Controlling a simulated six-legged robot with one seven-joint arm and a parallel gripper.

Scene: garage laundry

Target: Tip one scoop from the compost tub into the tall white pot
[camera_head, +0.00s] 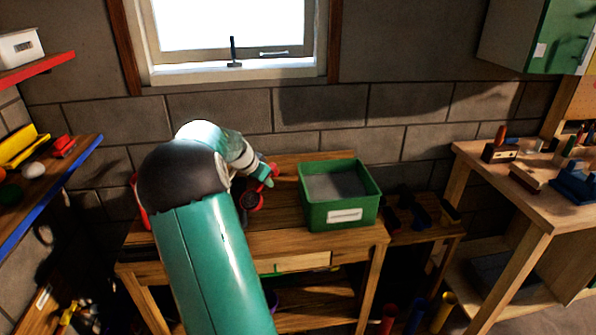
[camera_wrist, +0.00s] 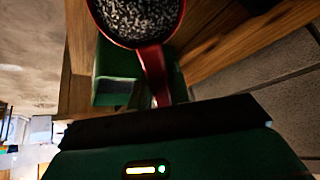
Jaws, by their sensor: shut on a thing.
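My gripper (camera_head: 266,178) is shut on the handle of a red scoop (camera_wrist: 153,66), above the wooden bench and to the left of the compost tub. The scoop's round bowl is at the top of the wrist view, its top cut off, and holds dark, speckled, grainy compost (camera_wrist: 138,18). The green compost tub (camera_head: 344,216), with a white label and a grey fill, stands at the bench's right end. Part of a green container, likely this tub, shows behind the scoop in the wrist view. I see no tall white pot; my arm hides part of the bench.
The wooden bench (camera_head: 290,240) stands against a block wall under a window. A red object (camera_head: 141,205) shows partly behind my arm at left. A workbench (camera_head: 510,190) with tools is at right. A blue-edged shelf (camera_head: 62,178) is at left.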

